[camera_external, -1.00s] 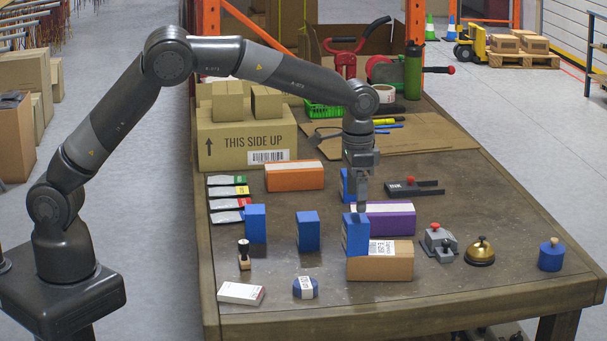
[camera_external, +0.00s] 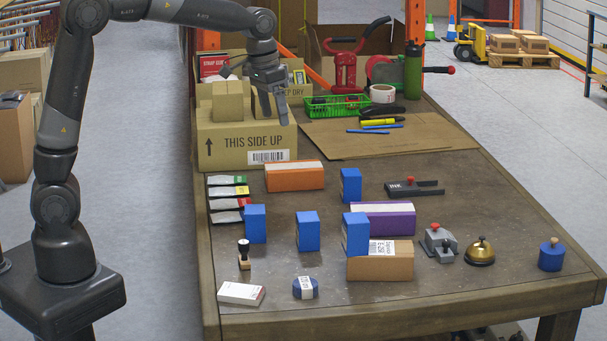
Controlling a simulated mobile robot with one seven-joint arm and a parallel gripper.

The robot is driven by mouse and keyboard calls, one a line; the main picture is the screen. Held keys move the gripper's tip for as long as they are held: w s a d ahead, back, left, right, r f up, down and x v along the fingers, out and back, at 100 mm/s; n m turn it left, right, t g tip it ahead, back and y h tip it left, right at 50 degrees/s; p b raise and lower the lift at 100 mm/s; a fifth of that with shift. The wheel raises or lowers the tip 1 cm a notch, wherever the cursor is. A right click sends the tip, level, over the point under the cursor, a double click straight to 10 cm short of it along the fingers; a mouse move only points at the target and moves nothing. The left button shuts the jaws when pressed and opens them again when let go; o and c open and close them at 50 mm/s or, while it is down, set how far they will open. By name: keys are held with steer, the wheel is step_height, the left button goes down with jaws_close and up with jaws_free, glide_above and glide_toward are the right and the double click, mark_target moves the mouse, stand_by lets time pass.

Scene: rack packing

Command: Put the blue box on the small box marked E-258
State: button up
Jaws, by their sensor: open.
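The small cardboard box (camera_external: 390,266) lies at the front middle of the table, with a white label on its top. The label's print is too small to read surely. A blue box (camera_external: 355,234) stands upright at the left end of this box's top and appears to rest on it. Other blue boxes stand on the table: one at left (camera_external: 255,224), one in the middle (camera_external: 308,231) and one farther back (camera_external: 350,185). My gripper (camera_external: 275,115) is open and empty, up over the large carton at the back left, well away from the blue boxes.
The large "THIS SIDE UP" carton (camera_external: 230,148) carries smaller boxes near my gripper. A purple box (camera_external: 395,220) lies behind the small box, an orange box (camera_external: 294,177) farther back. A stapler-like grey device (camera_external: 438,243) and brass bell (camera_external: 480,252) stand right.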

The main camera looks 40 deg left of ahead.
steer(key=s+a+r+n+t, duration=0.1)
steer(key=s+a+r, duration=0.1)
steer(key=s+a, duration=0.45)
steer(key=s+a+r+n+t, duration=0.1)
steer(key=s+a+r+n, duration=0.15)
steer(key=a, duration=0.65)
steer(key=s+a+f+n+t+y, duration=0.1)
steer(key=s+a+f, duration=0.4)
steer(key=s+a, duration=0.5)
steer(key=s+n+t, duration=0.1)
steer(key=s, duration=0.2)
steer(key=shift+f+y, duration=0.15)
steer(key=shift+y, duration=0.15)
